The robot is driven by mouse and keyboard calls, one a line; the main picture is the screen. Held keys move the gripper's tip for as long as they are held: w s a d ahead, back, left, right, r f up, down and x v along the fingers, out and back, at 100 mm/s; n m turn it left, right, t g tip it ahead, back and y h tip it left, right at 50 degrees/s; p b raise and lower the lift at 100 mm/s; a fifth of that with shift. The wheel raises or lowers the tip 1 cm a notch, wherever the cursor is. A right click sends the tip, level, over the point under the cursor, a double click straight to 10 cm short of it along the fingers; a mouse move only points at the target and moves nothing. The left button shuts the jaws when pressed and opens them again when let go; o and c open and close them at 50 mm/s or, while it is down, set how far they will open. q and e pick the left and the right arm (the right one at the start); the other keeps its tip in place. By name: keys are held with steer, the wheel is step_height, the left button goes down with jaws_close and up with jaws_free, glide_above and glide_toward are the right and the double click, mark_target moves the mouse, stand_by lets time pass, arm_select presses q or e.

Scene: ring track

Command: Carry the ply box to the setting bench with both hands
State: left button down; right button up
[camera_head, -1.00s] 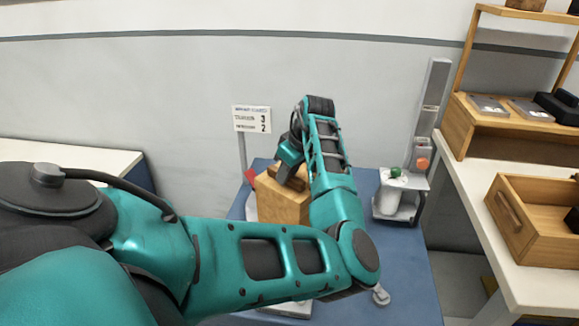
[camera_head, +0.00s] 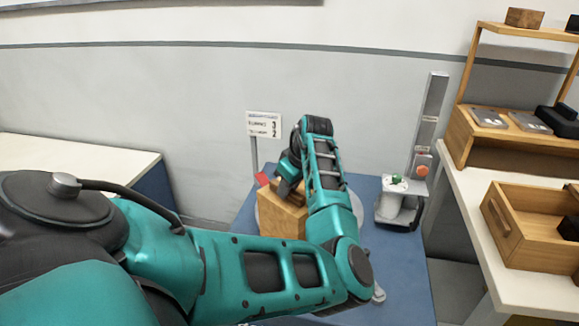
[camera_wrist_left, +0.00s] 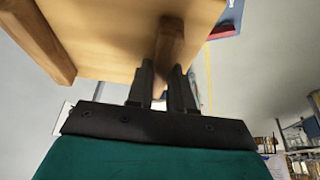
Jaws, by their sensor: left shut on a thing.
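The ply box (camera_head: 281,214) shows as a light wooden box over the blue table, partly hidden by my left arm. In the left wrist view its pale wooden panel (camera_wrist_left: 105,35) fills the upper left, and a brown bar-like handle (camera_wrist_left: 170,42) sticks out toward my fingers. My left gripper (camera_wrist_left: 165,85) is shut on this handle. In the head view the left gripper (camera_head: 285,188) is at the top of the box, with its fingertips hard to make out. I cannot tell whether the box rests on the table. My right gripper is in neither view.
A blue table (camera_head: 395,290) carries a grey post stand (camera_head: 400,205) right of my arm. A sign (camera_head: 263,124) stands behind. The pale right bench (camera_head: 480,225) holds an open wooden tray (camera_head: 530,225) and a shelf. Another pale bench (camera_head: 75,160) is at left.

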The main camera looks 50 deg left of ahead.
arm_select(q)
steer(key=shift+s, duration=0.1)
steer(key=c, duration=0.9)
jaws_free()
steer(key=v, duration=1.3)
steer(key=shift+p, duration=0.4)
steer(key=shift+a, duration=0.1)
